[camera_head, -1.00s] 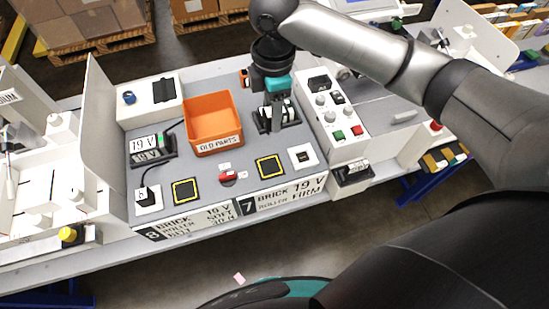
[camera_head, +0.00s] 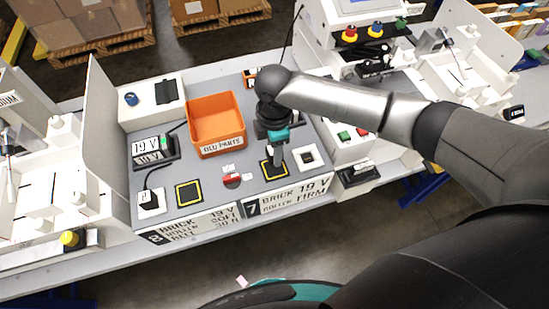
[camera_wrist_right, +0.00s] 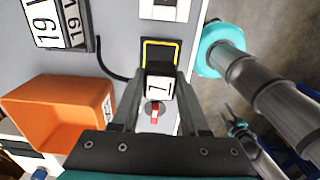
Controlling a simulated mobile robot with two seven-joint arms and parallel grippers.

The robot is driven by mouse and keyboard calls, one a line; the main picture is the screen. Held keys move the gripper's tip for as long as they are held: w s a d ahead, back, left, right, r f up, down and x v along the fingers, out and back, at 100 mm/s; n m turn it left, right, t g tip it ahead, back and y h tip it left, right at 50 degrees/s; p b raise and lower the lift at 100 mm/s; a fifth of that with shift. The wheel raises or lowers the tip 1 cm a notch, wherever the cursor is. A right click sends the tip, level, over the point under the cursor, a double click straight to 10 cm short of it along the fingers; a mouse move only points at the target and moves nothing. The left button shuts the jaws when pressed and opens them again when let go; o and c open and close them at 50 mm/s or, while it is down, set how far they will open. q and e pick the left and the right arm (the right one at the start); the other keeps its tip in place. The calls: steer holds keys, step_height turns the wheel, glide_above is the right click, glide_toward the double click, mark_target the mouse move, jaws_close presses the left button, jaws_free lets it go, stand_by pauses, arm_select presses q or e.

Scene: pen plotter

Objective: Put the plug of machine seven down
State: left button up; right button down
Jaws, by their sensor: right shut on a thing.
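My right gripper (camera_head: 275,162) is over the yellow-framed black pad of machine seven, at the front of the grey bench. In the wrist view its fingers (camera_wrist_right: 158,100) are shut on the plug of machine seven (camera_wrist_right: 158,88), a small block with a white label "7" and a dark end. The dark end overlaps the yellow-framed pad (camera_wrist_right: 148,43); I cannot tell whether it touches. The white socket (camera_head: 307,157) right of the pad looks empty. A dark claw (camera_wrist_right: 236,125) at right in the wrist view may be my left gripper; its state is unclear.
An orange old-parts bin (camera_head: 217,124) stands behind. A red switch (camera_head: 232,181) sits left of the pad. Machine eight's plug (camera_head: 149,200) is in the left socket. A black cable (camera_wrist_right: 112,72) runs near the held plug. A white control box (camera_head: 350,135) stands at right.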

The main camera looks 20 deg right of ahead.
steer(key=shift+f, duration=2.2)
steer(key=shift+c, duration=2.1)
jaws_free()
steer(key=shift+f, duration=0.15)
step_height(320, 180, up, 12)
steer(key=shift+r, duration=0.2)
